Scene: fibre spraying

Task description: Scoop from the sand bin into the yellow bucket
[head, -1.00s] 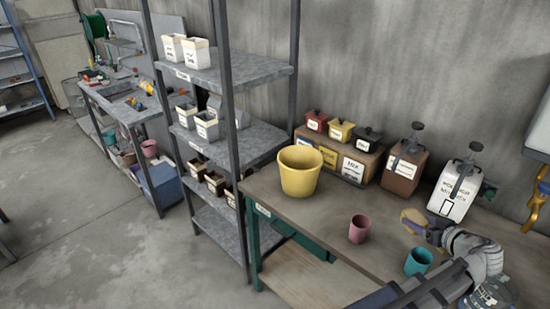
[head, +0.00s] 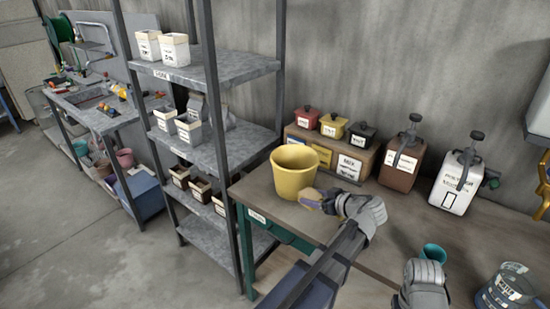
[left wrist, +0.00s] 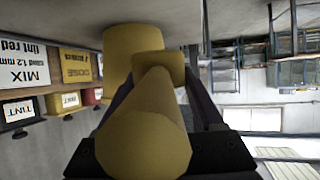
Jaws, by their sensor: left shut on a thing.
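The yellow bucket (head: 292,178) stands upright on the workbench; it also shows in the left wrist view (left wrist: 120,42). My left gripper (head: 335,203) is shut on a yellow-tan scoop (head: 311,199) just right of the bucket. In the left wrist view the scoop (left wrist: 150,120) points toward the bucket and overlaps its outline; I cannot tell whether they touch. I cannot identify the sand bin.
Behind the bucket are small tint boxes (head: 332,126) on a labelled wooden box (head: 350,167). A brown canister (head: 400,165) and white canister (head: 457,185) stand right of them. A clear bucket (head: 508,288) is at the lower right. A metal shelf post (head: 230,140) stands left of the bench.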

